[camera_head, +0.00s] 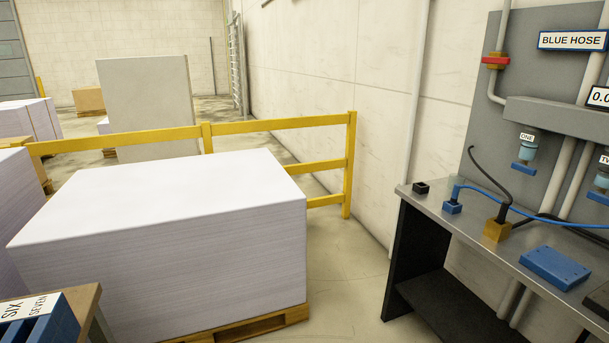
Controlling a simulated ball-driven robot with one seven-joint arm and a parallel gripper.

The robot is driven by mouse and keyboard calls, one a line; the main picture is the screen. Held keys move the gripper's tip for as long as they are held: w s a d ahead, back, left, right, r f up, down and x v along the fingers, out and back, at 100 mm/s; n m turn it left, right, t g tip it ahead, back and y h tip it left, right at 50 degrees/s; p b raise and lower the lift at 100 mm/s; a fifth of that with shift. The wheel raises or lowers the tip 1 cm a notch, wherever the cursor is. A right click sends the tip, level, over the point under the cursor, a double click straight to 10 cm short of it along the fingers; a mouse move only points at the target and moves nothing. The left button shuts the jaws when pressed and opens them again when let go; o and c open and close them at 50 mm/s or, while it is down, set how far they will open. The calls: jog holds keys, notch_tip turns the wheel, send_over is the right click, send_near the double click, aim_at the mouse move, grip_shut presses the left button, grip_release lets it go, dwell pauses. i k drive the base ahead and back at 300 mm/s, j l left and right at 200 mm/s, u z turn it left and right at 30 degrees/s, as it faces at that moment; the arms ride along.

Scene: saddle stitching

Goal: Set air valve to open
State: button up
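A valve with a red handle and a brass-coloured body (496,61) sits on a grey pipe at the upper left of the grey wall panel (480,120). Its red handle lies level, across the upright pipe. No label on it can be read, so I cannot confirm that it is the air valve. A sign reading "BLUE HOSE" (572,40) hangs to its right. Part of a display (599,97) shows "0.0" at the right edge. My gripper is not in view.
A metal bench (470,215) below the panel holds a blue box (554,267), a brass block (497,231) and hoses. A large white paper stack (160,235) on a pallet and a yellow railing (270,124) stand left. Some floor (345,270) between stack and bench is clear.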

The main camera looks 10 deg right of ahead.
aim_at(485, 60)
jog(key=i+j+z, duration=0.1)
jog(key=i+z, duration=0.3)
jog(key=i+j+z, duration=0.2)
jog(key=i+z, duration=0.15)
jog(key=i, duration=0.2)
jog(key=i+j+z, duration=0.4)
